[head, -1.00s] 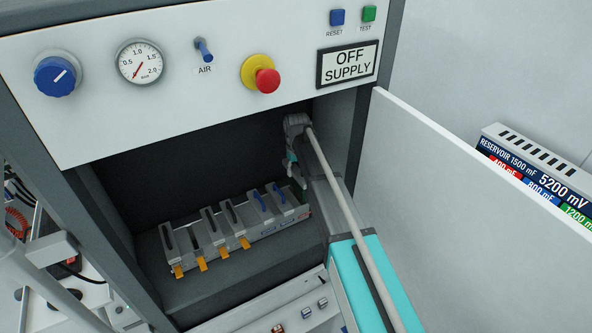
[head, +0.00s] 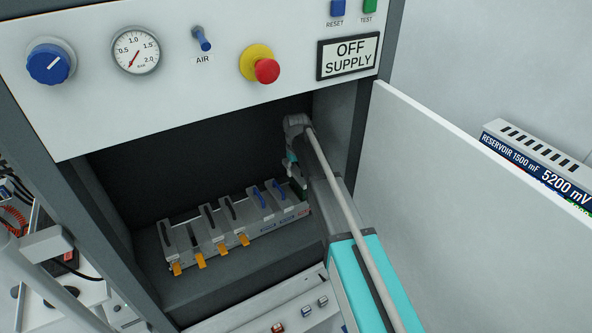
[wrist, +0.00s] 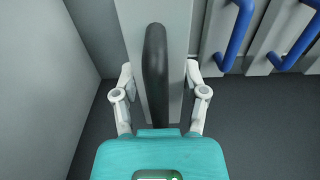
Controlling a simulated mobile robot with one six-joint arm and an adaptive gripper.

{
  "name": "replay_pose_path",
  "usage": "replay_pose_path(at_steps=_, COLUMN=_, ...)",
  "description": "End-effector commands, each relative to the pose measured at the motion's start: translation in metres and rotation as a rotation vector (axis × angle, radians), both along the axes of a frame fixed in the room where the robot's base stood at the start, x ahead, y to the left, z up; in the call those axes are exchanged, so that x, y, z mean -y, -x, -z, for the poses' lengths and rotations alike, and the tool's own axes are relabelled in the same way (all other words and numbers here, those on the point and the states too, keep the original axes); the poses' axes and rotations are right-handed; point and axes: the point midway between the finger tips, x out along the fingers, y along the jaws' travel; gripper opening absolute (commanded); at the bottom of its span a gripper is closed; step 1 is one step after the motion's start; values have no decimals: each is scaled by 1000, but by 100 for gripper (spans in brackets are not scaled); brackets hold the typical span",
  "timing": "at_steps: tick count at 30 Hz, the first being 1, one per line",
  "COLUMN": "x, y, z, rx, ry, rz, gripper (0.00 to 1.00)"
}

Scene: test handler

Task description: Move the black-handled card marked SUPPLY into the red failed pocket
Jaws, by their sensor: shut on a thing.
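My gripper (head: 302,185) is inside the open bay of the machine, at the right end of the row of cards. In the wrist view my gripper (wrist: 158,72) is shut, with one finger on each side of a black handle (wrist: 156,45). The handle stands on a grey card (wrist: 178,50); its SUPPLY marking cannot be read. In the head view the arm largely hides this card. The rack (head: 265,229) has small coloured labels on its front, with a red one (head: 303,211) at the right end, by the gripper. The pocket there is hidden.
Two blue-handled cards (head: 257,197) stand left of the gripper; their blue handles (wrist: 236,35) show in the wrist view. Several black-handled cards with orange tabs (head: 222,248) stand farther left. The bay's right wall and the white door panel (head: 450,190) are close to my arm.

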Motion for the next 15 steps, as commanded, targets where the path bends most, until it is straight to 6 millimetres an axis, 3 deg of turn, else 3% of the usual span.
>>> replay_pose_path(at_steps=15, x=0, y=0, z=10, rx=0, ry=0, rz=0, gripper=0)
